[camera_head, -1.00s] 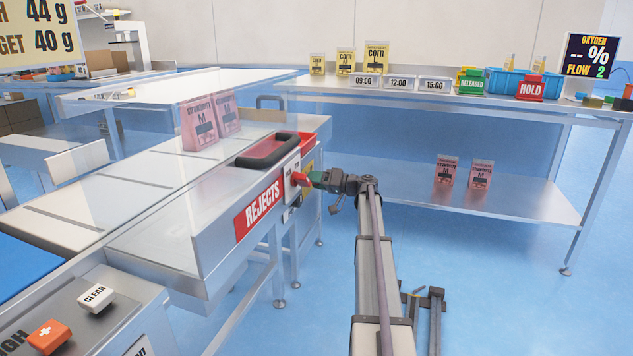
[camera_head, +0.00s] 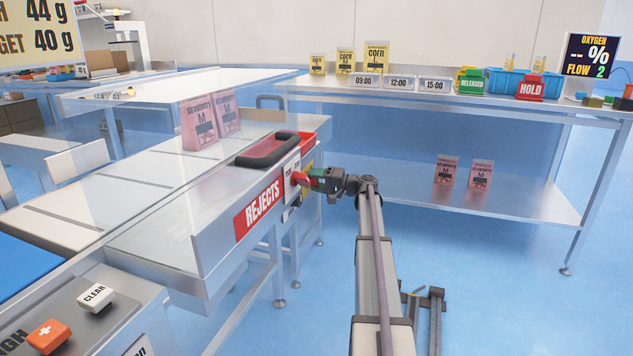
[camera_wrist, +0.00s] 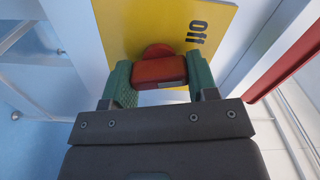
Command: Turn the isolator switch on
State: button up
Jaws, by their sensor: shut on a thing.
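The isolator switch has a red handle (camera_head: 300,178) on the end face of the rejects station. In the wrist view the red handle (camera_wrist: 160,71) stands out from a yellow plate (camera_wrist: 130,22). The word "OFF" (camera_wrist: 195,30) is printed on that plate and appears turned over. My gripper (camera_head: 316,180) reaches the switch from the right. In the wrist view the green fingers of my gripper (camera_wrist: 160,78) are on both sides of the handle and shut on it. Any other marking on the plate is hidden or out of view.
Pink pouches (camera_head: 207,120) stand on the conveyor behind. A steel table (camera_head: 500,105) stands at the back right. The floor right of my arm is mostly clear.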

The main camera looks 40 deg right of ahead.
jog(key=m, duration=0.6)
jog(key=shift+f, duration=0.1)
jog(key=m, duration=0.6)
dwell(0.4)
jog(key=o, duration=0.9)
jog(key=shift+s, duration=0.1)
jog(key=v, duration=1)
jog(key=shift+s+d+f, duration=0.1)
jog(key=shift+s+d, duration=0.05)
jog(key=shift+s, duration=0.1)
